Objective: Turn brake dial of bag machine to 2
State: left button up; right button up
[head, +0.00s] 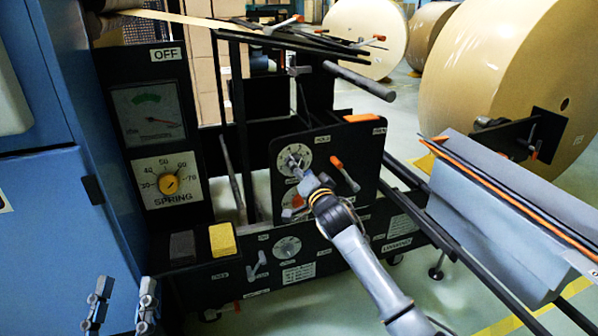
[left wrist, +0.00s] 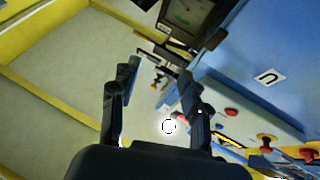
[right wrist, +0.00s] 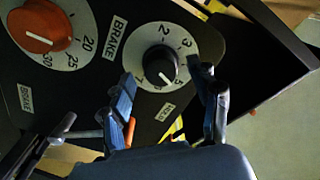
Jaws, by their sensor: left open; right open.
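The brake dial (right wrist: 144,39) shows in the right wrist view as a white numbered disc with a black knob (right wrist: 159,64). The knob's white mark points to the lower right, around 5 or 6; the exact reading is unclear. My right gripper (right wrist: 164,75) is open, its fingertips to either side of the knob; I cannot tell whether they touch it. In the head view my right gripper (head: 298,170) is in front of the brake dial (head: 294,152) on the bag machine's black panel (head: 340,152). My left gripper (head: 122,300) is open and empty at the lower left.
An orange-knobbed dial (right wrist: 38,27) sits beside the brake dial. An orange-handled lever (head: 345,174) is right of the brake dial. The spring dial (head: 168,183) and a yellow block (head: 222,239) are to the left. Large kraft rolls (head: 510,75) stand behind.

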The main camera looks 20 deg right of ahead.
pick_arm(q)
jog(key=shift+s+r+t, duration=0.3)
jog(key=shift+r+t, duration=0.05)
jog(key=shift+r, duration=0.15)
jog(key=shift+s+r+t, duration=0.3)
jog(key=shift+r+t, duration=0.05)
jog(key=shift+r, duration=0.15)
pick_arm(e)
jog(key=shift+w, duration=0.85)
